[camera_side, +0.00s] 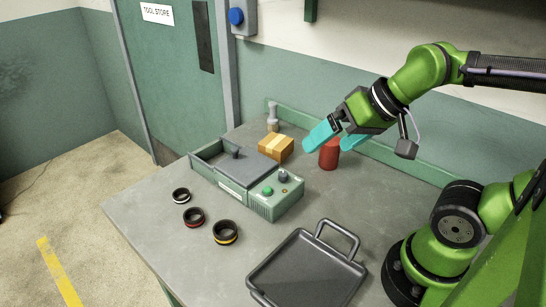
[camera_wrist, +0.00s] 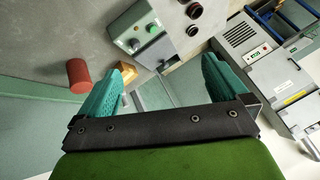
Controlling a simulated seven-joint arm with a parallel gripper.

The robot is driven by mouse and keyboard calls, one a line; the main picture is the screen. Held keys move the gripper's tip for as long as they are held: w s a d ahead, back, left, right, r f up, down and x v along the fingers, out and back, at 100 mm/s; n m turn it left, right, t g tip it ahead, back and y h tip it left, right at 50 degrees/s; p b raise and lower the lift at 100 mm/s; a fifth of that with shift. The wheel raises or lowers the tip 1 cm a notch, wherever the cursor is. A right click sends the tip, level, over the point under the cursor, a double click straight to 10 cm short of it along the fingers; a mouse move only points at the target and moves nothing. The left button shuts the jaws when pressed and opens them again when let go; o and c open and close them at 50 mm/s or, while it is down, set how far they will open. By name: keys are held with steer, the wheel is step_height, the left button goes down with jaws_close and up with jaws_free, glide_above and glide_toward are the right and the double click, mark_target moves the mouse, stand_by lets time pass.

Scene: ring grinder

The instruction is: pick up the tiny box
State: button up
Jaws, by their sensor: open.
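The tiny box (camera_side: 276,147) is a small orange-brown carton with a paler tape strip. It sits on the grey table behind the green grinder, left of a red cylinder. In the wrist view the box (camera_wrist: 125,70) shows beside the left finger, which partly hides it. My gripper (camera_side: 332,140) is raised above the table, to the right of the box and apart from it. Its two teal fingers are spread with nothing between them. They also show wide apart in the wrist view (camera_wrist: 160,88).
The red cylinder (camera_side: 329,153) stands close under my fingers. The grinder (camera_side: 247,182) is in front of the box, and a grey bottle-like object (camera_side: 272,118) stands behind it. Three dark rings, one of them banded yellow (camera_side: 225,232), and a dark tray (camera_side: 306,270) lie nearer the front.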

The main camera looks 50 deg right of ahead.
steer(key=m+g+h, duration=0.2)
steer(key=m+g, duration=0.4)
steer(key=m, duration=2.4)
glide_above(277, 141)
steer(key=s, duration=0.2)
step_height(277, 141, down, 8)
steer(key=shift+t, duration=0.3)
steer(key=f, duration=0.3)
steer(key=w+f, duration=0.1)
steer(key=f, duration=0.3)
steer(key=w+f, duration=0.1)
steer(key=f, duration=0.2)
steer(key=shift+a+f, duration=0.1)
steer(key=shift+f, duration=0.15)
steer(key=shift+w+f, duration=0.1)
steer(key=shift+f, duration=2.55)
steer(key=shift+f, duration=0.25)
